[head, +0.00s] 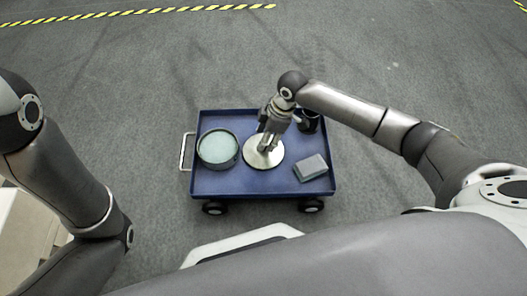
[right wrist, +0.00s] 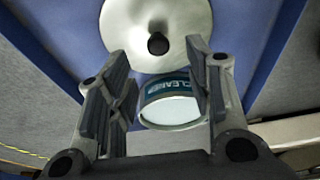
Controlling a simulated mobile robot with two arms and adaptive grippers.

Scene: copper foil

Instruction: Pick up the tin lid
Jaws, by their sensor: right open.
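The tin lid (head: 274,159) is a pale, round metal disc lying on the blue cart. In the right wrist view the lid (right wrist: 125,28) has a small black knob (right wrist: 158,44) at its middle. My right gripper (head: 265,144) is over the lid and hides part of it. In the right wrist view my right gripper (right wrist: 157,58) is open, its fingers apart, with the knob beyond the gap between the tips. I cannot tell how far above the lid the tips are. My left arm shows at the left, but its gripper is outside the view.
An open round tin (head: 218,149) with pale contents stands left of the lid; its labelled side shows in the right wrist view (right wrist: 160,89). A grey block (head: 311,168) lies right. A dark container (head: 309,123) stands back right. The blue cart (head: 225,185) has raised edges.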

